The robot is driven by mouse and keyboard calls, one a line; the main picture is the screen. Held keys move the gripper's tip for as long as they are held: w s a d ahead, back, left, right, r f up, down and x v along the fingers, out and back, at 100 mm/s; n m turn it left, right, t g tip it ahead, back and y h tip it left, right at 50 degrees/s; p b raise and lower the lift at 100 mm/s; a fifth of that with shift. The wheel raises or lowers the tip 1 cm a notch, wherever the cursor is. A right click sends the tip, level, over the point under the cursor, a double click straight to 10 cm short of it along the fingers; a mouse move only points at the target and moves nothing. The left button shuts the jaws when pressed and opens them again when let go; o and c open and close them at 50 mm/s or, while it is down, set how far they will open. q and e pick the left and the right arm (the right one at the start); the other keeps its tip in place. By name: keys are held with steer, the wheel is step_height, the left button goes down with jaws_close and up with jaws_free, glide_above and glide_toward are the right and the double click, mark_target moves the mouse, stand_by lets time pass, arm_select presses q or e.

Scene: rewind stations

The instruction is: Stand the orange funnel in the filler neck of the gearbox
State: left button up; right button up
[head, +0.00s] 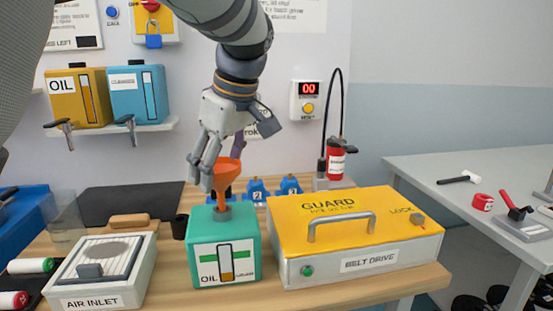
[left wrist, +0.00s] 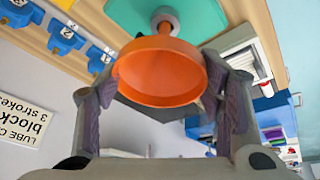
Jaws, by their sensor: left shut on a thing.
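The orange funnel (head: 226,173) is upright over the teal gearbox (head: 223,245), which has an OIL label and a level gauge. My left gripper (head: 214,172) is shut on the funnel's wide rim. In the left wrist view the funnel (left wrist: 160,70) sits between the two dark finger pads, its spout toward the round grey filler neck (left wrist: 166,20). In the head view the spout's lower end meets the filler neck (head: 208,214); I cannot tell how deep it is in. My right gripper is not in view.
A yellow guard box (head: 340,215) with a handle stands right of the gearbox. An air inlet box (head: 100,268) stands left. A black cup (head: 180,226) and blue numbered blocks (head: 257,188) are close behind. A grey side table (head: 470,180) holds tools.

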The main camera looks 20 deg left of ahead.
arm_select(q)
steer(key=shift+f, duration=0.6)
steer(key=o, duration=1.3)
steer(key=v, duration=1.2)
steer(key=shift+f, duration=0.1)
